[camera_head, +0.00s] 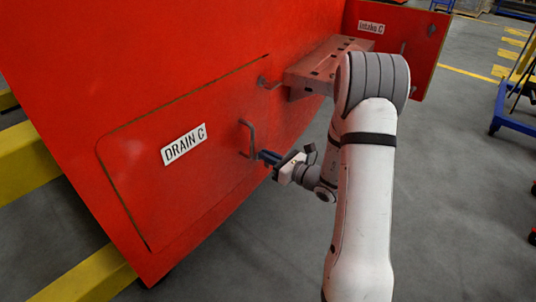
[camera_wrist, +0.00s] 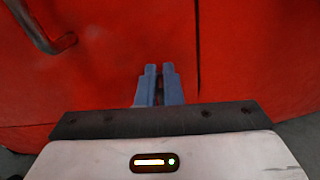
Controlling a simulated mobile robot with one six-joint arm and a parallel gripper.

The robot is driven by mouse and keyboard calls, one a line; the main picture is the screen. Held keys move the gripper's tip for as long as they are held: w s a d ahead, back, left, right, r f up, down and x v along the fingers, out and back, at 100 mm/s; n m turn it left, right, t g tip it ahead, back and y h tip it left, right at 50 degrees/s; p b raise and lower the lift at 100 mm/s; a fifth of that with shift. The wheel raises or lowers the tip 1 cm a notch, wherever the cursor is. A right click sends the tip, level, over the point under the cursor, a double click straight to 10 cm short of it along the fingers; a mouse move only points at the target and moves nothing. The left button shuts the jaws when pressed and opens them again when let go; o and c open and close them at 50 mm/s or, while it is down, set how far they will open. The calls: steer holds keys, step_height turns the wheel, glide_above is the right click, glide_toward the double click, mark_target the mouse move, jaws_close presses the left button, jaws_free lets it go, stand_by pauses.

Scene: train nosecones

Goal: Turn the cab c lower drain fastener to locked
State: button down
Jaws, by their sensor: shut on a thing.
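The red drain panel (camera_head: 185,180), labelled DRAIN C, is closed in the side of the red cab nose. My gripper (camera_head: 262,155) is at the panel's right side, just below and right of its bent handle (camera_head: 250,140). In the wrist view the blue fingers (camera_wrist: 158,72) are close together against the red surface, left of the panel seam (camera_wrist: 197,50). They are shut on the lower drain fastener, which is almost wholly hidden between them. Its turned position cannot be seen. Another fastener (camera_head: 264,82) shows near the panel's upper right corner.
The handle also shows at upper left in the wrist view (camera_wrist: 40,28), apart from the fingers. A grey-red perforated step (camera_head: 312,72) juts out above my gripper. An Intake C panel (camera_head: 400,45) is behind it. Yellow beams (camera_head: 85,280) lie at lower left.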

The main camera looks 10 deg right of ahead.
steer(key=m+p, duration=0.3)
steer(key=shift+w+d+r, duration=0.15)
steer(key=shift+w+d, duration=0.05)
steer(key=shift+d, duration=0.05)
steer(key=m+p, duration=0.2)
steer(key=m, duration=0.1)
steer(key=m+p, duration=0.1)
steer(key=p, duration=0.1)
steer(key=shift+w+d+f+m, duration=0.25)
steer(key=shift+d+f+m, duration=0.05)
steer(key=shift+m, duration=0.1)
steer(key=shift+w+d+f+m+p, duration=0.1)
steer(key=shift+f+m+p, duration=0.25)
steer(key=shift+m+p, duration=0.95)
steer(key=shift+w+d+f+m+p, duration=0.1)
steer(key=shift+f+m+p, duration=0.2)
steer(key=shift+m+p, duration=0.95)
steer(key=shift+d+f+m+p, duration=0.1)
steer(key=shift+f+m+p, duration=0.35)
steer(key=shift+m, duration=1.6)
steer(key=shift+r, duration=0.1)
steer(key=c, duration=1.6)
jaws_free()
steer(key=v, duration=0.7)
steer(key=shift+s+d, duration=0.2)
steer(key=shift+s, duration=0.05)
